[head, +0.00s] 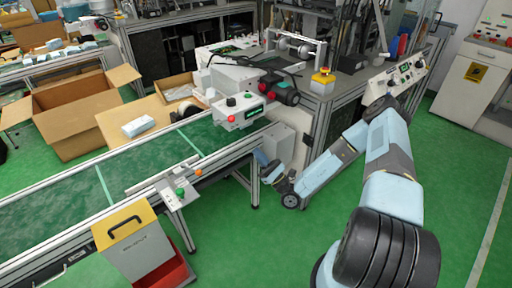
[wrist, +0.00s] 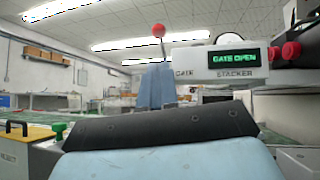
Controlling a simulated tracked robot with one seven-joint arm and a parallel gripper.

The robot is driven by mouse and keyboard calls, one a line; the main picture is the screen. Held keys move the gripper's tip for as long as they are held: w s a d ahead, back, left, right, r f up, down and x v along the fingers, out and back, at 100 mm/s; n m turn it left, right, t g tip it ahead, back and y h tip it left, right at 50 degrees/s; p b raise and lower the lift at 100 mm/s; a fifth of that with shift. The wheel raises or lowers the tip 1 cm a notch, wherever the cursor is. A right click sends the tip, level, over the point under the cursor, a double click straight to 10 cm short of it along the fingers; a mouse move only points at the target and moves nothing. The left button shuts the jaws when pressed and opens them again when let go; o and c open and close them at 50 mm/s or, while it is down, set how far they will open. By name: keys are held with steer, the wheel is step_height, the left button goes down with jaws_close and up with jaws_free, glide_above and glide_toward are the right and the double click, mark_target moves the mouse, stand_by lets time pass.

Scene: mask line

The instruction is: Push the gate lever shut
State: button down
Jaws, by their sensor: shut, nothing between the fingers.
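The gate lever shows as a red ball (wrist: 159,30) on a thin stem in the wrist view, left of a white box (wrist: 205,62) labelled STACKER. The box's green display (wrist: 236,57) reads GATE OPEN. In the head view, the red lever ball (head: 231,119) is at the box's front, beside the conveyor. My gripper (wrist: 155,68) is shut and empty, its blue-grey fingers pointing up in line below the ball. In the head view, my gripper (head: 261,157) is low beside the conveyor's end, apart from the ball. The stem's lower part is hidden by the fingers.
The green conveyor (head: 60,205) runs along the left. A yellow-topped bin (head: 125,222) and a small button panel (head: 180,192) stand at its near side. A black device with red knobs (head: 278,88) is right of the box. Green floor (head: 240,240) is clear in front.

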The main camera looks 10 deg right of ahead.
steer(key=x, duration=1.2)
steer(key=shift+a+r, duration=0.2)
steer(key=shift+w, duration=0.1)
